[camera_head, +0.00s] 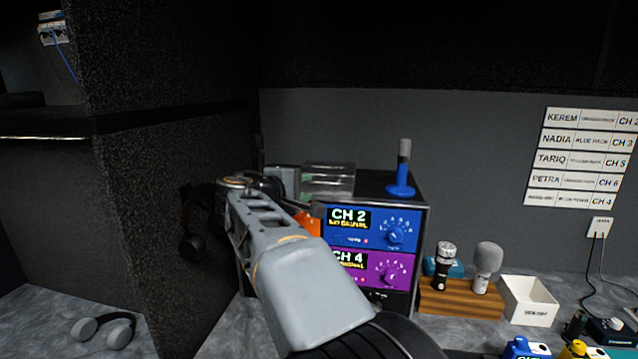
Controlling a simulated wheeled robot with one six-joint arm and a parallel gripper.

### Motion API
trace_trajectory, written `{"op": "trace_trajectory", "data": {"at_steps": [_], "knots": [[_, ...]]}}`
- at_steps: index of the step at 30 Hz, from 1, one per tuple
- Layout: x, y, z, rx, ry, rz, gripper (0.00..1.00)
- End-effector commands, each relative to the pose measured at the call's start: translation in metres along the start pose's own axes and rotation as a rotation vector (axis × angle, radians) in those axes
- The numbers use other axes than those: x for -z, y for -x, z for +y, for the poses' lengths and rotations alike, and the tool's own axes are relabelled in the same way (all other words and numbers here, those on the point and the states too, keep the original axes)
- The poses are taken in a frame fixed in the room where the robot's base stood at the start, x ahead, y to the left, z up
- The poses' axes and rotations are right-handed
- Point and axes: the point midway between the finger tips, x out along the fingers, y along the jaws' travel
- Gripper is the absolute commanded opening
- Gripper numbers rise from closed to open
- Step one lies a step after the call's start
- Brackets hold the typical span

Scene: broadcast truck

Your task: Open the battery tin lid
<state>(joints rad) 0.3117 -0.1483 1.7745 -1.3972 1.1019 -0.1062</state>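A box-shaped metallic or clear container (328,181) with some green showing sits on top of the equipment rack, and it may be the battery tin. Its upper part looks like a lid lying level over it, but I cannot tell for sure whether it is shut. My arm reaches up from the bottom centre, and my gripper (272,184) is just left of the container, at about its height. I cannot tell whether it touches the container. The fingertips are partly hidden by my wrist, so their opening is unclear.
The rack has a blue CH 2 unit (371,230) and a purple CH 4 unit (372,267). A blue-based microphone (401,172) stands on its right top. Right are a wooden microphone stand (457,300) and white box (528,301). A dark pillar (165,130) stands left; headphones (104,328) lie lower left.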

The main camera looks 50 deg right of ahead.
Motion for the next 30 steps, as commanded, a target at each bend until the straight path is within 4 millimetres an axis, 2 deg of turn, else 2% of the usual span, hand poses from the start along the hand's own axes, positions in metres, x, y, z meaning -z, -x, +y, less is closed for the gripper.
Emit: {"op": "trace_trajectory", "data": {"at_steps": [6, 12, 18, 27, 30], "knots": [[0.000, -0.039, 0.001, 0.001, 0.001, -0.002, 0.36], [0.000, -0.062, 0.001, 0.001, -0.001, 0.000, 0.36], [0.000, -0.072, 0.000, 0.001, 0.000, 0.001, 0.36], [0.001, -0.073, 0.000, 0.001, -0.001, 0.003, 0.36], [0.001, -0.073, 0.000, 0.001, -0.001, 0.003, 0.27]]}}
